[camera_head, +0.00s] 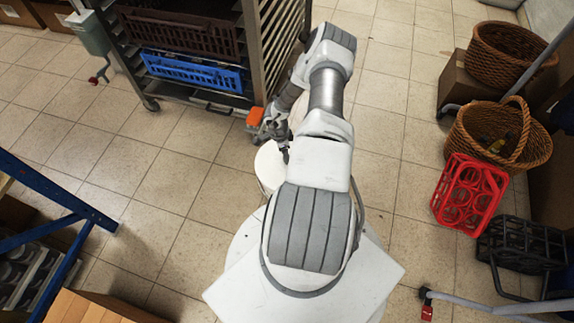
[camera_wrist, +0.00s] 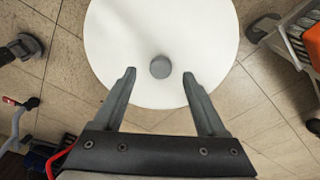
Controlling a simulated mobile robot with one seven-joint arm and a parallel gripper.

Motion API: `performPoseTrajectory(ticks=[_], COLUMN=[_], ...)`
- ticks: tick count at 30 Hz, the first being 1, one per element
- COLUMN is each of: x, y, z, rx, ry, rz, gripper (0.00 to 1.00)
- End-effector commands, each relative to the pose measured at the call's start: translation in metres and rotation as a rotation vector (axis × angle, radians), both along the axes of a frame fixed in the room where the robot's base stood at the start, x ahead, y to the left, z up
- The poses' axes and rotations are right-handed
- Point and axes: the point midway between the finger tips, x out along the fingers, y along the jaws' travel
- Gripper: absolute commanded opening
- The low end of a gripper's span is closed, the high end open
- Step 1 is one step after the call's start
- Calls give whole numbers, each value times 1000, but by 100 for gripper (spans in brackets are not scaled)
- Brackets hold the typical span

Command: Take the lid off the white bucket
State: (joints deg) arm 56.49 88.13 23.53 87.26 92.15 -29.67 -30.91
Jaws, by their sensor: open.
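The white bucket (camera_head: 266,183) stands on the tiled floor just in front of my base in the head view, partly hidden by my arm. Its round white lid (camera_wrist: 125,45) fills the upper middle of the wrist view. A small grey knob (camera_wrist: 160,67) sits near the lid's centre. My gripper (camera_wrist: 160,75) is open, with its two fingers apart on either side of the knob in the picture. I see no contact with the knob, and the height gap cannot be judged. In the head view my gripper (camera_head: 284,152) is over the lid, largely hidden by my arm.
A wheeled rack (camera_head: 268,50) with brown and blue crates (camera_head: 195,71) stands beyond the bucket. An orange object (camera_head: 255,116) is beside it. A red bottle carrier (camera_head: 470,190) and wicker baskets (camera_head: 500,135) are at right. A blue shelf frame (camera_head: 45,185) is at left. Floor left of the bucket is clear.

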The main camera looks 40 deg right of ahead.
Motion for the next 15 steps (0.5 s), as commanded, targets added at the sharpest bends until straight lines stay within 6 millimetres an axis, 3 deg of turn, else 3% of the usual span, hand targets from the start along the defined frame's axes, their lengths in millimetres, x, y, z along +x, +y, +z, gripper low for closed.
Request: performPoseTrajectory(ticks=[12,15], x=[-4,-4], y=[-9,-10], z=[-49,-51], rx=[0,-1], ry=[1,-1], rz=[-3,-2], gripper=[74,74])
